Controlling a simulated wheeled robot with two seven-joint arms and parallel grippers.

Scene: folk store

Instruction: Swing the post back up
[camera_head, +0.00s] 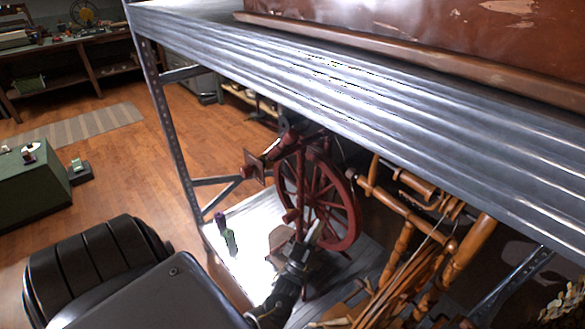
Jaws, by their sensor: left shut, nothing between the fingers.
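A dark red spinning wheel (352,212) stands on the lower shelf of a metal rack, under the upper shelf. A tilted red piece (286,142) shows at its upper left, with a small flat plate (254,170) beside it. I cannot tell for sure which part is the post. My left gripper (314,233) reaches in from the lower left, in front of the wheel's lower part. Its fingers are shut and empty; whether they touch the wheel is unclear. The gripper hides part of the wheel's base. My right gripper is out of view.
The rack's metal upper shelf (330,82) hangs over the wheel, and a perforated upright (171,130) stands left. A wooden frame piece (452,270) crowds the right. The wooden floor (130,180) at left is mostly open.

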